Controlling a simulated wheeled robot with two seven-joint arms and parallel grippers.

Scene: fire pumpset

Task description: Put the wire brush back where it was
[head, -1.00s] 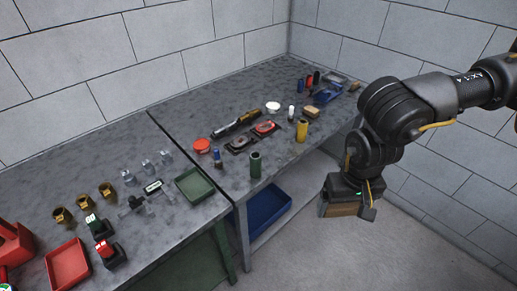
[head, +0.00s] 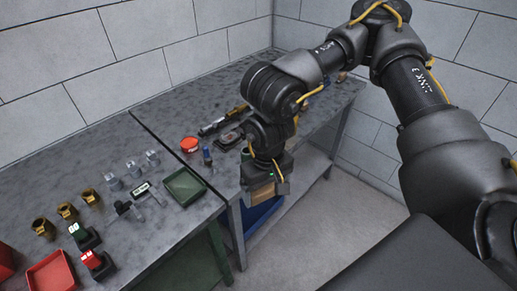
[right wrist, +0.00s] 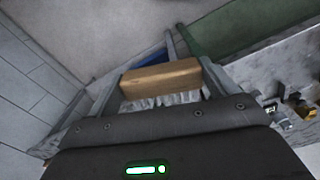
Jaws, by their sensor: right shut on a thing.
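The wire brush (head: 262,193) has a tan wooden block. In the right wrist view the wooden block (right wrist: 160,78) lies across the jaws, with pale bristles along one side. My right gripper (head: 266,184) is shut on it and holds it at the front edge of the far bench, just right of the green tray (head: 185,187). Whether the brush is over the bench top or just in front of it I cannot tell. My left gripper is not in view.
A red dish (head: 189,145) and a small blue-topped bottle (head: 207,155) stand left of my arm. My arm hides much of the far bench. Brass fittings (head: 67,212) and a red tray (head: 52,272) are on the near bench. A blue bin (head: 262,215) sits below.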

